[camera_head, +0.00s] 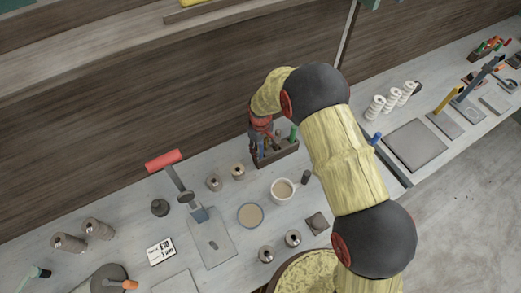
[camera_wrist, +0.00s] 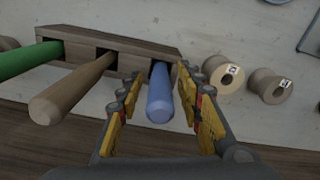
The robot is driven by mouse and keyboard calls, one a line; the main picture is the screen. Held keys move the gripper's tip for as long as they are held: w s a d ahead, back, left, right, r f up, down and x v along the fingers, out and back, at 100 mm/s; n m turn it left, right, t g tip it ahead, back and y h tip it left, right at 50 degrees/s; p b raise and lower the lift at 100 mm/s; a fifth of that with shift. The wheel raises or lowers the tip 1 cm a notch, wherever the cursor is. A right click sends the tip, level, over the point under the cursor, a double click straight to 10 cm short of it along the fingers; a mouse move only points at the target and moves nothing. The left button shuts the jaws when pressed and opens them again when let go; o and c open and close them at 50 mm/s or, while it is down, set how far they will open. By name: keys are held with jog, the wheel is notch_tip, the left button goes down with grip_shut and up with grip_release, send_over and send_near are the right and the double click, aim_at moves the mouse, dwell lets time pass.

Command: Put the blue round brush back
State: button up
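The blue round brush shows in the wrist view as a blue handle (camera_wrist: 160,98), its far end at the right-hand slot of a wooden holder (camera_wrist: 120,48). How deep it sits in the slot I cannot tell. My gripper (camera_wrist: 158,95) is open, with its yellow fingers on either side of the handle. A gap shows on the left; the right fingertip is close to the handle, and contact is unclear. In the head view my gripper (camera_head: 259,140) is at the left end of the holder (camera_head: 280,157), partly hiding the handles.
A brown handle (camera_wrist: 72,88) and a green handle (camera_wrist: 28,60) stand in the other slots. Two spools (camera_wrist: 222,76) lie beside the holder.

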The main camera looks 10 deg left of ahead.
notch_tip(320, 180, up, 11)
jog(key=p, duration=0.4)
jog(key=shift+r, duration=0.1)
jog(key=s+d+r+m+t, duration=0.1)
jog(key=s+d+r, duration=0.1)
jog(key=d+r, duration=0.45)
jog(key=s+d+r+m+t, duration=0.1)
jog(key=d+r+m, duration=0.15)
jog(key=r, duration=0.75)
jog(key=s+d+r+m, duration=0.1)
jog(key=s+d+r, duration=0.1)
jog(key=d+r, duration=0.45)
jog(key=s+d+r+m+t, duration=0.1)
jog(key=s+d+r+m, duration=0.1)
jog(key=s+d+r, duration=0.2)
jog(key=s+d+r+m+t, duration=0.1)
jog(key=s+d+r, duration=0.3)
jog(key=s, duration=0.7)
jog(key=s+d+r+m+t, duration=0.1)
jog(key=s+d+r+m, duration=0.2)
jog(key=s, duration=0.4)
jog(key=shift+s+d+r+t, duration=0.15)
jog(key=shift+d+r+t, duration=0.25)
jog(key=shift+r, duration=0.3)
